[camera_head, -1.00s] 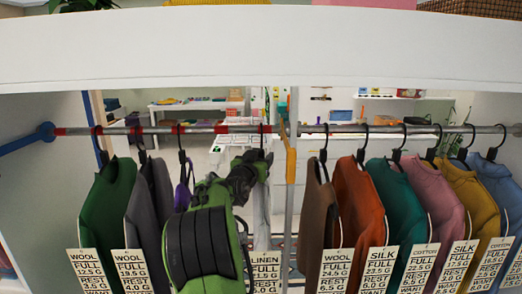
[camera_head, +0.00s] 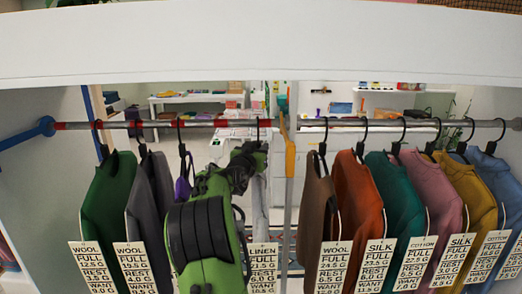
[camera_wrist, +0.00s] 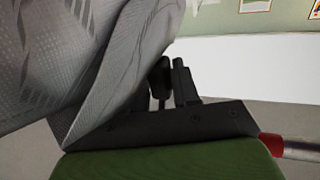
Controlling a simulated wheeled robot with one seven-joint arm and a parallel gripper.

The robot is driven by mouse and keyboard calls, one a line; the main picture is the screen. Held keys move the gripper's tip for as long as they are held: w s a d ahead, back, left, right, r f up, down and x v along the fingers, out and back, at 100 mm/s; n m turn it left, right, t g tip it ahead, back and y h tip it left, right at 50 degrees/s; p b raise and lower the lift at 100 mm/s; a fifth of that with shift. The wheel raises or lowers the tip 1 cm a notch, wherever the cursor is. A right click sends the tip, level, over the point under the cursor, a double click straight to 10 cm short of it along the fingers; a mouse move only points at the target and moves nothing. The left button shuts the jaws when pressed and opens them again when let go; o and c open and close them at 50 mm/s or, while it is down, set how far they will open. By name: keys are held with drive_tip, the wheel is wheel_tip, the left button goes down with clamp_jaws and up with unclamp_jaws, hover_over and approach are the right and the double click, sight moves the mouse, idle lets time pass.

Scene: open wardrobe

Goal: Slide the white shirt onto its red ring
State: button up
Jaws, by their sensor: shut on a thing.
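The white shirt (camera_head: 261,205) hangs from the left part of the rail, mostly hidden behind my green arm. Its linen tag (camera_head: 263,265) shows partly below. My gripper (camera_head: 250,158) is just under the rail, at the top of this shirt. In the wrist view the gripper (camera_wrist: 172,85) is shut, apparently on the shirt's hanger; pale patterned cloth (camera_wrist: 70,70) fills the left side. A red band (camera_head: 228,123) on the rail runs by the shirt's hook. A red ring also shows at the rail in the wrist view (camera_wrist: 270,143). Whether the hook lies on the red is unclear.
Green (camera_head: 108,200), grey (camera_head: 150,195) and purple (camera_head: 183,185) garments hang to the left. An upright post (camera_head: 291,190) stands close right of the shirt. Beyond it hang several garments, starting with a brown one (camera_head: 317,205). Another red band (camera_head: 103,125) is farther left.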

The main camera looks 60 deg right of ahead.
drive_tip(key=w+a, duration=0.4)
drive_tip(key=w, duration=0.5)
drive_tip(key=shift+a, duration=0.3)
drive_tip(key=o, duration=1)
drive_tip(key=shift+w, duration=0.2)
drive_tip(key=shift+c, duration=0.2)
drive_tip(key=shift+f, duration=0.1)
drive_tip(key=s+a+b, duration=0.2)
drive_tip(key=a+b, duration=0.1)
drive_tip(key=a, duration=1.2)
drive_tip(key=shift+s+a, duration=0.2)
drive_tip(key=shift+a, duration=0.15)
